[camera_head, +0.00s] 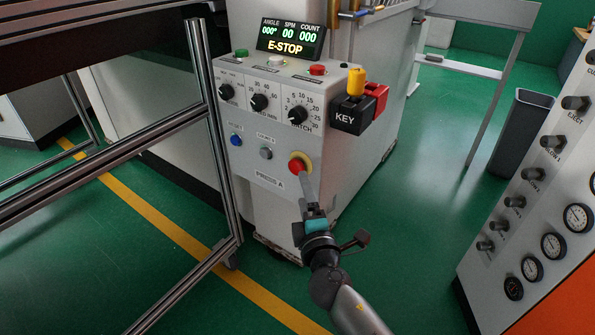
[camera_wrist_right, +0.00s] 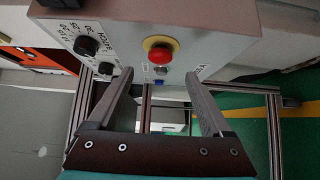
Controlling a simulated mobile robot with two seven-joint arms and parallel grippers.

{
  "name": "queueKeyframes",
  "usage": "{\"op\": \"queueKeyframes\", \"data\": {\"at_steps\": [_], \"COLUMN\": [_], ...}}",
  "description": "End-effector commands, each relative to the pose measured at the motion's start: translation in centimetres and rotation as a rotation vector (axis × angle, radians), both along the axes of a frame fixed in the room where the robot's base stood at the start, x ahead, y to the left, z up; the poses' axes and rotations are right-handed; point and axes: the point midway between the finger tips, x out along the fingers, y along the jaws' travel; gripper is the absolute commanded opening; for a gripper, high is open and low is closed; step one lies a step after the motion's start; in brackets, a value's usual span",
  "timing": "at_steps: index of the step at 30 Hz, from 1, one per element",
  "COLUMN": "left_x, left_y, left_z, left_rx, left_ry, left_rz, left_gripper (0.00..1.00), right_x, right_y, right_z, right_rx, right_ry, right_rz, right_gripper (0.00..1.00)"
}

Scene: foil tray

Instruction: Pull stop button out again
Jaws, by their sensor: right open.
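The stop button is a red mushroom head (camera_head: 296,165) on a yellow ring (camera_head: 305,157), low on the right of the grey control panel's front. In the right wrist view the red button (camera_wrist_right: 160,54) shows whole, beyond and between the two spread fingertips of the right gripper (camera_wrist_right: 160,85). The fingers are open with nothing between them. The display (camera_head: 290,40) above the panel reads E-STOP. My left gripper is not in view.
A black key box (camera_head: 346,122) with red and yellow parts juts from the panel's right side. Dials (camera_head: 298,113) sit above the button. A metal frame post (camera_head: 214,130) stands at the left. Open green floor (camera_head: 400,200) lies to the right, before a gauge cabinet (camera_head: 540,200).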

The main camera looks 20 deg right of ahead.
Motion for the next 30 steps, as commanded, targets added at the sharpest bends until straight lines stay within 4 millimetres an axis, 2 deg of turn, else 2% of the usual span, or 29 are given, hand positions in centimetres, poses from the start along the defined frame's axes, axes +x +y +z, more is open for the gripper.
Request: {"op": "queueKeyframes", "data": {"at_steps": [9, 15, 21, 30], "left_x": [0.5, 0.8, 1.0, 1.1], "left_y": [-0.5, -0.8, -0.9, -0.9], "left_z": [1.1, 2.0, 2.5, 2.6], "left_rx": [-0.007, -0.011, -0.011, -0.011], "left_ry": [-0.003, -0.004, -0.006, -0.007], "left_rz": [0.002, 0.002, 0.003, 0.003], "left_gripper": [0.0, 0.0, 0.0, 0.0], "right_x": [5.2, 7.3, 8.2, 8.3], "right_y": [-0.6, -0.9, -1.0, -1.0], "right_z": [0.0, -0.1, 0.0, 0.0], "right_rx": [-0.001, 0.0, 0.001, 0.001], "right_ry": [-0.002, 0.0, 0.0, 0.001], "right_rz": [0.0, 0.0, 0.001, 0.0], "right_gripper": [0.83, 0.83, 0.83, 0.81]}}
